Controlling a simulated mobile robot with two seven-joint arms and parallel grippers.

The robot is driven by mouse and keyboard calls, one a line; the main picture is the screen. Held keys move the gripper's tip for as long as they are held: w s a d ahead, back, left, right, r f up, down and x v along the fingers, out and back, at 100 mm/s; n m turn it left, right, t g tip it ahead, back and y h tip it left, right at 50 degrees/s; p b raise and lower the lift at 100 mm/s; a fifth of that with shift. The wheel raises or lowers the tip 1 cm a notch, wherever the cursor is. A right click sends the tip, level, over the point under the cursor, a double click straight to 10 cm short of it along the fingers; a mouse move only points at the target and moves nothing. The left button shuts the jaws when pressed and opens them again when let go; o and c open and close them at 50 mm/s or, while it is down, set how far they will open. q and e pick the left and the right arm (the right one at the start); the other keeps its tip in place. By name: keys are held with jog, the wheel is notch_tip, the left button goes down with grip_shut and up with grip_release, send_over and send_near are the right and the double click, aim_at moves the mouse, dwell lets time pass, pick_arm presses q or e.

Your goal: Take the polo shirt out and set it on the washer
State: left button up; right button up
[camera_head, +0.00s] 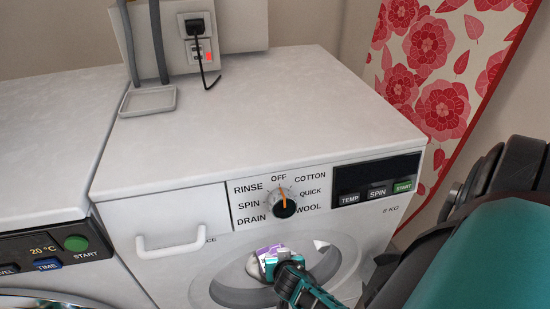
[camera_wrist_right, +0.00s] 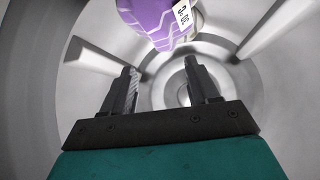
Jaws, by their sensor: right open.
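The washer (camera_head: 250,115) has a flat white top and a round front opening below its dial. A purple-and-white patterned thing (camera_head: 271,256) shows at that opening, partly hidden by my right gripper (camera_head: 287,268). In the right wrist view, the purple thing (camera_wrist_right: 152,18) carries a white tag with dark print and is cut off by the top edge. I cannot tell for sure whether it is the polo shirt. My right gripper (camera_wrist_right: 165,88) is open and points into the grey metal drum, with the purple thing beyond its fingertips and nothing between the fingers. My left gripper is not in view.
A small grey tray (camera_head: 148,102) sits at the washer top's back left, near two grey hoses (camera_head: 159,40) and a plugged-in black cable (camera_head: 205,72). The rest of the top is clear. A second machine (camera_head: 45,140) stands at left. A red floral panel (camera_head: 430,75) hangs at right.

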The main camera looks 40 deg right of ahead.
aim_at(273, 255)
jog(key=b+x, duration=0.1)
jog(key=x, duration=0.2)
jog(key=shift+f, duration=0.1)
jog(key=shift+w+d+f, duration=0.15)
jog(key=shift+w+f, duration=0.15)
jog(key=shift+f, duration=0.05)
jog(key=b+x, duration=0.2)
jog(key=x, duration=0.1)
jog(key=shift+w+f+b, duration=0.1)
jog(key=shift+f+b, duration=0.25)
jog(key=shift+f, duration=0.1)
jog(key=shift+w+d+f, duration=0.1)
jog(key=shift+w+f, duration=0.1)
jog(key=shift+f, duration=0.05)
jog(key=shift+w, duration=0.15)
jog(key=shift+c, duration=1.1)
grip_shut()
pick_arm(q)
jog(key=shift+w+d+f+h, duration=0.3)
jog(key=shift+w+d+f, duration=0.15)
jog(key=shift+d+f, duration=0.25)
